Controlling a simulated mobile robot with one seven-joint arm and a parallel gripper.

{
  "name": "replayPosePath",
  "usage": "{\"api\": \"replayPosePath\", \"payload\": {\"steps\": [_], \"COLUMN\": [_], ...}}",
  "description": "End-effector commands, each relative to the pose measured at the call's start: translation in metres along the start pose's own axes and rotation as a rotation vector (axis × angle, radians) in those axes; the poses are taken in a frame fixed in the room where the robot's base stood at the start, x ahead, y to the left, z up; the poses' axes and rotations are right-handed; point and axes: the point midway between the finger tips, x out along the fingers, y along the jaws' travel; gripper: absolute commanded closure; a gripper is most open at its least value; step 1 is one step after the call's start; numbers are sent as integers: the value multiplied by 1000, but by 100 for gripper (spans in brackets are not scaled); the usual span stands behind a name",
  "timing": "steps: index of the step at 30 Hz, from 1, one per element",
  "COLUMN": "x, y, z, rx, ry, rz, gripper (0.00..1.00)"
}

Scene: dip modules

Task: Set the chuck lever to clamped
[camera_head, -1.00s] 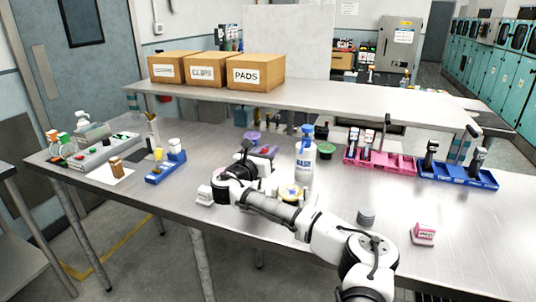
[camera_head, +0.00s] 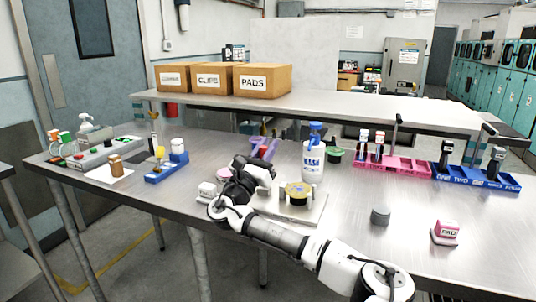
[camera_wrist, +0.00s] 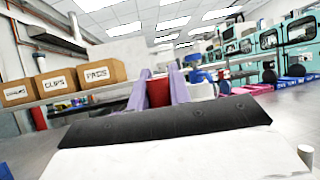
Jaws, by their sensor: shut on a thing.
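A WASH bottle (camera_head: 313,160) stands close behind the fixture. A small white block (camera_head: 207,192) sits left of my wrist. A grey cylinder (camera_head: 380,216) and a pink PAD block (camera_head: 445,232) are at the right, with bare table between. A raised shelf (camera_head: 330,108) runs behind.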

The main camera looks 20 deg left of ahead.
Motion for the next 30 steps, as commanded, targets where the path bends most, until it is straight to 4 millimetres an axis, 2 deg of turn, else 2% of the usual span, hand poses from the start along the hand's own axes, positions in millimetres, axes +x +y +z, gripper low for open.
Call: {"api": "replayPosePath", "payload": {"steps": [10,11,16,25,30], "x": [0,0,0,-2,-23], "y": [0,0,0,0,1], "z": [0,0,0,0,-3], "rx": [0,0,0,0,2], "ry": [-2,-2,-2,-2,0], "rz": [-1,-1,-1,0,2], "gripper": [100,79,59,59,59]}}
